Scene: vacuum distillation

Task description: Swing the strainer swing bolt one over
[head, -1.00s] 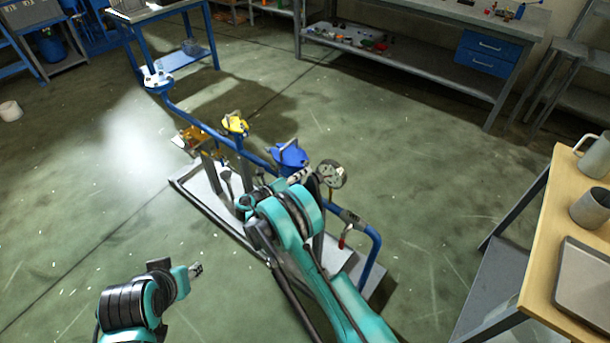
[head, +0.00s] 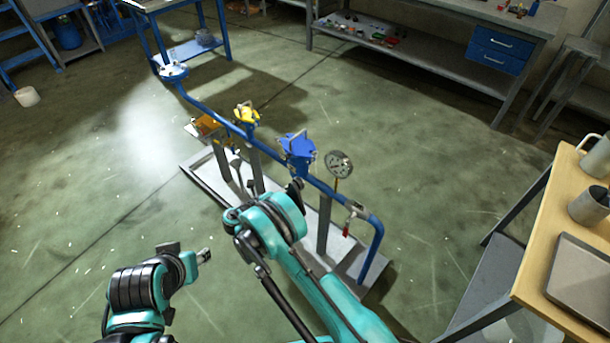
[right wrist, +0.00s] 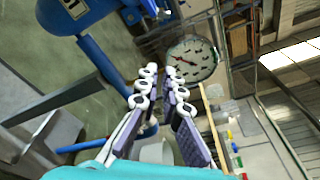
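The blue strainer (head: 297,148) sits on the blue pipe line, with metal parts on its lid. Single swing bolts are too small to tell apart. My right gripper (head: 297,187) is just below and in front of the strainer, partly hidden by its own wrist. In the right wrist view, my right gripper's fingers (right wrist: 160,75) have a narrow gap with nothing seen between them. The strainer's blue body (right wrist: 82,14) is at upper left, apart from the fingertips. My left gripper (head: 204,255) hangs over the floor at lower left, far from the strainer; its fingers are too small to read.
A pressure gauge (head: 339,163) stands right of the strainer and shows beyond the fingertips in the wrist view (right wrist: 191,59). A yellow valve (head: 246,113) is further left on the pipe (head: 208,116). A wooden table (head: 535,270) is at right. Floor around the skid is clear.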

